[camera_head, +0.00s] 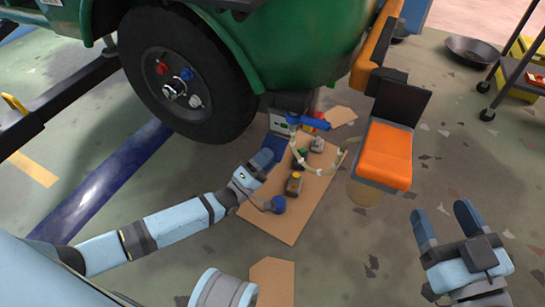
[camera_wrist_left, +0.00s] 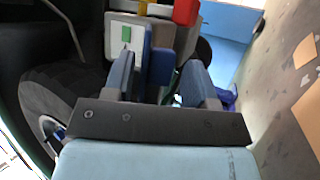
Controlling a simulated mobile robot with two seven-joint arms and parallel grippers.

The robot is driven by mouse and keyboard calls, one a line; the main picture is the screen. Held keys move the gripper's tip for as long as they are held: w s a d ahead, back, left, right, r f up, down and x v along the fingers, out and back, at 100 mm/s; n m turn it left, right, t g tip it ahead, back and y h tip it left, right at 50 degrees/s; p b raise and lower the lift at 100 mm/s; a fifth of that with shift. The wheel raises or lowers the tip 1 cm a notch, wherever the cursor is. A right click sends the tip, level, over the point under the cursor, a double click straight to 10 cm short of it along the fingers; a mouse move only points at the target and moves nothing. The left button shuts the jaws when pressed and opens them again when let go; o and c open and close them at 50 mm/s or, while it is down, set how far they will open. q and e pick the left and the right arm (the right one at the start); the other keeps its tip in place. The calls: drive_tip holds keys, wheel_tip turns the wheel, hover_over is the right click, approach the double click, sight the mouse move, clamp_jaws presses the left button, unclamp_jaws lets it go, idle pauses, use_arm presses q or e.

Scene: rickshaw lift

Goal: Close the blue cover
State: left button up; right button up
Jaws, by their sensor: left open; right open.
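My left gripper (camera_head: 272,152) is low beside the green vehicle's wheel, near a small grey and white box (camera_head: 279,123) under the body. In the left wrist view its fingers (camera_wrist_left: 162,75) are apart, with the box (camera_wrist_left: 123,35) beyond them. A blue flat piece (camera_wrist_left: 160,65) shows between the fingers, against the box; I cannot tell whether either finger touches it. A blue part (camera_head: 308,122) sticks out to the right of the box in the head view; I cannot tell which piece is the cover. My right gripper (camera_head: 440,212) is open and empty at the lower right.
A cardboard sheet (camera_head: 270,220) on the floor holds several small items and a hose. An orange-topped step (camera_head: 385,155) lies right of it. The wheel (camera_head: 187,78) is close on the left. A black pan (camera_head: 471,50) and a cart stand far right; floor around my right gripper is clear.

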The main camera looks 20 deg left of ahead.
use_arm(q)
drive_tip(key=shift+x, duration=0.95)
drive_tip(key=shift+c, duration=0.3)
